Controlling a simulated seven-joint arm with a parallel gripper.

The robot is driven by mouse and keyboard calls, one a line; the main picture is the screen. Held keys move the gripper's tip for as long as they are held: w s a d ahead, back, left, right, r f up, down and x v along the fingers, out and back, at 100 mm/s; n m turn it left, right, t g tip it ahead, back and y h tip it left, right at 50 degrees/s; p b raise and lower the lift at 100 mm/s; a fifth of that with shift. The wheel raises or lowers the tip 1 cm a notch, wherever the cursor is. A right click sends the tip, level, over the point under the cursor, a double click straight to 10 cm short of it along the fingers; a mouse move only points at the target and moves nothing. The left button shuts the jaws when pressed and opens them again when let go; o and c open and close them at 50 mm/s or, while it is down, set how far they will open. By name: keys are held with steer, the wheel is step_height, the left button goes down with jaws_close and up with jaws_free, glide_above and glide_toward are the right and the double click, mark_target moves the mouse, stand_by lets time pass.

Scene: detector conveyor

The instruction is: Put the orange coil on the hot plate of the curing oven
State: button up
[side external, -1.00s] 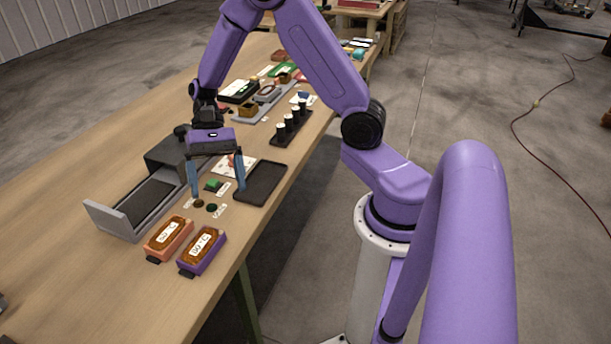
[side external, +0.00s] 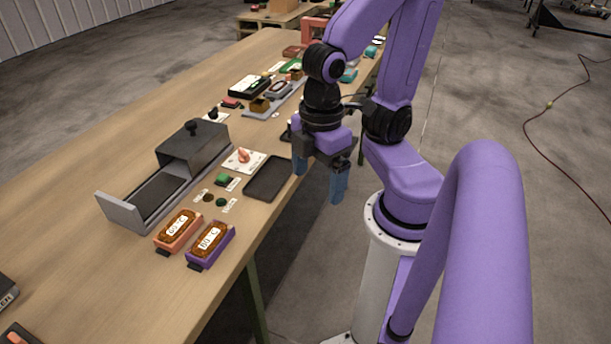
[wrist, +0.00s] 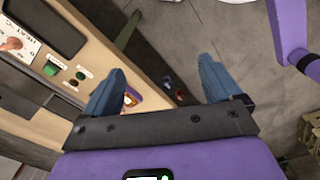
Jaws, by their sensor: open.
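The orange coil (side external: 178,231) is an orange block with a brown oval winding and a white temperature label. It lies on the table's near part, left of a similar purple coil (side external: 211,244). The curing oven (side external: 192,150) is a grey box with a dark knob on top. Its dark flat hot plate (side external: 157,196) lies in front of the box, bare, with an upright grey end wall. My gripper (side external: 318,180) is open and empty, beside the table's right edge, well away from the coil. Its blue fingers (wrist: 162,68) are spread in the wrist view, above the table edge and floor.
Several other parts stand farther back. The table's near left is mostly clear.

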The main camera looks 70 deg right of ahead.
stand_by(0.4)
steer(key=w+a+f+n+h, duration=0.15)
steer(key=w+a, duration=0.35)
steer(key=w, duration=0.5)
steer(key=w+a+n+h, duration=0.2)
steer(key=w+a, duration=0.4)
steer(key=w, duration=0.5)
steer(key=w+a+f+n+h, duration=0.15)
steer(key=w+a, duration=0.35)
steer(key=w, duration=0.5)
glide_above(177, 227)
steer(key=a, duration=0.3)
steer(key=f, duration=0.9)
steer(key=shift+w+d+f, duration=0.25)
steer(key=shift+w+f, duration=0.1)
steer(key=shift+w, duration=0.05)
steer(key=shift+s+x, duration=0.2)
steer(key=shift+x, duration=1.15)
steer(key=shift+s+x, duration=0.2)
steer(key=shift+x, duration=1.15)
steer(key=shift+r, duration=0.1)
steer(key=c, duration=1.4)
steer(key=shift+c, duration=0.2)
